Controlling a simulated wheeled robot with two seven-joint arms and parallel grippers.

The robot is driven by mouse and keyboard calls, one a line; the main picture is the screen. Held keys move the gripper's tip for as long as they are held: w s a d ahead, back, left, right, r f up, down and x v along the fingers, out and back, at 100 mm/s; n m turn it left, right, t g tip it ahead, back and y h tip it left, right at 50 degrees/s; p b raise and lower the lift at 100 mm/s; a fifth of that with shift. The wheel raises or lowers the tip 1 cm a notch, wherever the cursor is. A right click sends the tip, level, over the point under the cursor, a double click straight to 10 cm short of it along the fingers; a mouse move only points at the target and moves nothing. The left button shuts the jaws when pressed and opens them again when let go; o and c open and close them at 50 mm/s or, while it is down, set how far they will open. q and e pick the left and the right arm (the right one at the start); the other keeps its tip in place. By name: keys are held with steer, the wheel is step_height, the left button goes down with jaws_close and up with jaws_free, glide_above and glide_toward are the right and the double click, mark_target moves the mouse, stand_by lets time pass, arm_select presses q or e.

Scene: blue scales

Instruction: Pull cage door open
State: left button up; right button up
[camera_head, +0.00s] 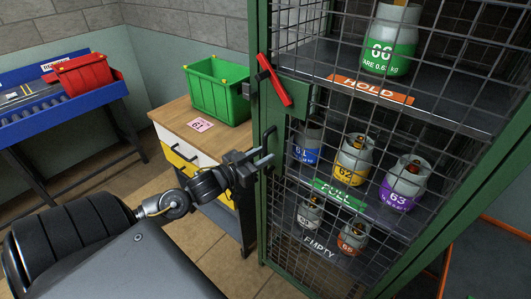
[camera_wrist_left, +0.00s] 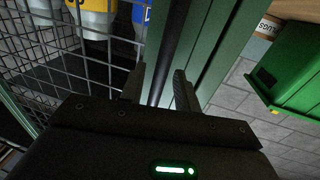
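The cage door (camera_head: 282,178) has a green frame and wire mesh, and looks closed against its post. A dark vertical pull handle (camera_head: 268,140) is on its left edge, below a tilted red lever (camera_head: 273,80). My left gripper (camera_head: 264,160) is at the lower part of this handle, fingers pointing toward the cage. In the left wrist view, the fingers (camera_wrist_left: 160,88) are apart, with the dark handle bar (camera_wrist_left: 167,50) between them. Gaps show beside the bar, so the fingers do not look clamped on it. My right gripper is not in view.
Numbered gas cylinders (camera_head: 352,160) stand on shelves behind the mesh. Left of the cage is a drawer cabinet (camera_head: 182,155) with a green bin (camera_head: 218,92) on its wooden top. A blue bench (camera_head: 60,110) with a red bin (camera_head: 80,75) is farther left. Tiled floor (camera_head: 105,185) lies between them.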

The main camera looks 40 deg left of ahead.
arm_select(q)
steer(key=shift+w+d, duration=0.1)
steer(key=shift+w, duration=0.55)
steer(key=shift+c, duration=0.3)
jaws_close()
steer(key=shift+d, duration=0.1)
